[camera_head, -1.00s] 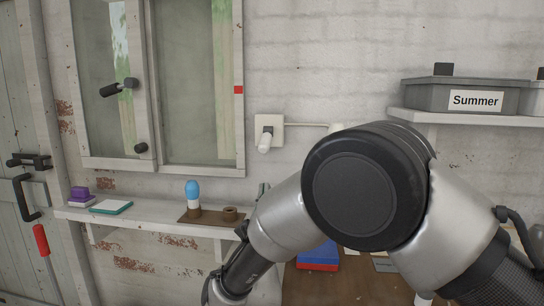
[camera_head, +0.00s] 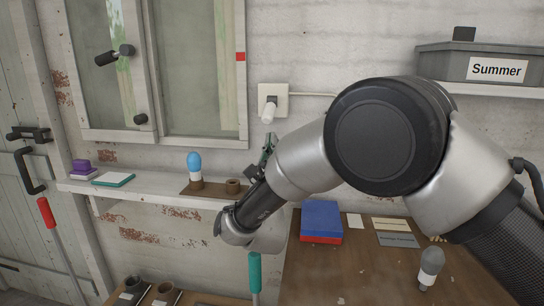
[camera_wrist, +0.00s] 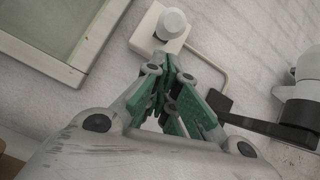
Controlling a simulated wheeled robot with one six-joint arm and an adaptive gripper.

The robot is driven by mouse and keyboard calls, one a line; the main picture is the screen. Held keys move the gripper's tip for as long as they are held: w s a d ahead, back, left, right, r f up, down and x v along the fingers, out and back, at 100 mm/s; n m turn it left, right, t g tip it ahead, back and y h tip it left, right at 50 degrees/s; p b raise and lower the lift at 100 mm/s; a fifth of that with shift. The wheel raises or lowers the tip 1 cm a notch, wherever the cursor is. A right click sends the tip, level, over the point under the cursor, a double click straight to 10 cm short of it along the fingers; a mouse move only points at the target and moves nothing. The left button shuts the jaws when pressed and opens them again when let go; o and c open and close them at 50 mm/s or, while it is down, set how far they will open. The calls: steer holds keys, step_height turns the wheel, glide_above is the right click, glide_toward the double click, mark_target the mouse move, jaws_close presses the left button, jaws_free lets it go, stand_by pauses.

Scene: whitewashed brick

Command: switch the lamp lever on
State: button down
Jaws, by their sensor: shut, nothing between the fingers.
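The lamp lever (camera_head: 268,110) is a white handle on a dark mount, on a pale wall plate (camera_head: 284,92) right of the window. Its handle slants down and out from the wall. In the wrist view the lever's round white end (camera_wrist: 171,24) shows near the top, on its plate (camera_wrist: 147,38). My gripper (camera_head: 269,143) is just below the lever in the head view, apart from it. In the wrist view my gripper's green fingers (camera_wrist: 167,68) are shut and empty, pointing towards the plate. A white and black fixture, perhaps the lamp (camera_wrist: 302,90), shows at the wrist view's right.
A cable (camera_head: 313,95) runs right from the plate behind my arm. A shelf (camera_head: 150,184) below the window holds a blue-topped bulb (camera_head: 194,167). A workbench (camera_head: 345,265) holds a blue and red box (camera_head: 321,222) and a grey bulb (camera_head: 430,268). A window (camera_head: 200,80) stands left.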

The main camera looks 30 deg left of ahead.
mark_target(272, 117)
steer(key=shift+x, duration=2.05)
steer(key=shift+s+r+g, duration=0.2)
steer(key=shift+s+g, duration=0.05)
steer(key=shift+g, duration=0.05)
steer(key=shift+s+d+r+g, duration=0.1)
steer(key=shift+s+r+g, duration=0.1)
steer(key=shift+g, duration=0.1)
steer(key=r+g+h, duration=0.1)
steer(key=s+r+g, duration=0.1)
steer(key=g, duration=0.1)
steer(key=s+r+g+h, duration=0.1)
steer(key=r, duration=0.1)
steer(key=shift+s+d+m+g+h, duration=0.2)
steer(key=shift+d+m+g+h, duration=0.1)
steer(key=shift+d, duration=0.1)
steer(key=shift+s+r, duration=0.15)
steer(key=shift+r, duration=1.15)
